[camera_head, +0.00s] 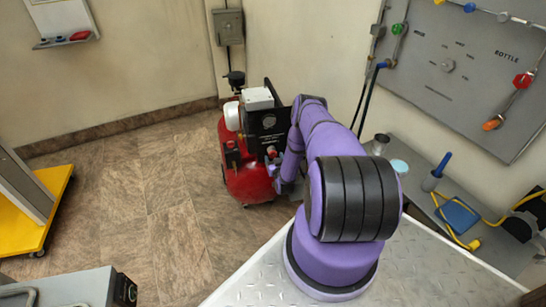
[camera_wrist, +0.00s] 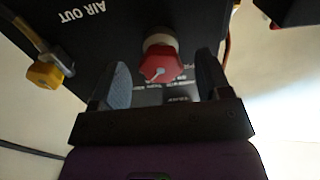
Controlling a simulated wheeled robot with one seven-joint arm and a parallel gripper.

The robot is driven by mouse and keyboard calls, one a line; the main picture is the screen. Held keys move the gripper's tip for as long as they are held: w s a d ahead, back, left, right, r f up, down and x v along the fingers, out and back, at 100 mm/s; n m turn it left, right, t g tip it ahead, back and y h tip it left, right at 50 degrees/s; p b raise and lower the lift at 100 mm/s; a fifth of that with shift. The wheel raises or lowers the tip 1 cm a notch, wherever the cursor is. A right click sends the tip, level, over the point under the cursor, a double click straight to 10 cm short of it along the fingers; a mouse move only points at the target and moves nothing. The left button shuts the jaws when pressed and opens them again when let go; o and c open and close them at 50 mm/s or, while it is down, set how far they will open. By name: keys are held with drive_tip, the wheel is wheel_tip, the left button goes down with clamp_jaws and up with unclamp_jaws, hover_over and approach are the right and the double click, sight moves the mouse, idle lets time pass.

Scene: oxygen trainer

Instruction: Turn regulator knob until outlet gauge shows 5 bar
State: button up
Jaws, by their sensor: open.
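A red knob (camera_wrist: 159,69) with a pale pointer mark sits on a pale collar on a black panel (camera_wrist: 190,20) in the wrist view. My gripper (camera_wrist: 162,78) is open, with one finger on each side of the knob; I cannot tell whether either finger touches it. In the head view the black panel (camera_head: 283,125) is on a red compressor (camera_head: 246,184), with a small red part low on its front. A round dark dial (camera_head: 269,122) shows on the panel, too small to read. My arm hides the panel's right side and most of my gripper.
A yellow knob (camera_wrist: 45,75) on a brass fitting is left of the gripper, near the "AIR OUT" lettering. A grey bench (camera_head: 420,205) with cups and a blue tool stands at the right, below a grey wall panel (camera_head: 465,70). The floor left of the compressor is clear.

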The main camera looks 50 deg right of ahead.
drive_tip(key=shift+x, duration=1.1)
drive_tip(key=c, duration=0.9)
drive_tip(key=shift+c, duration=0.2)
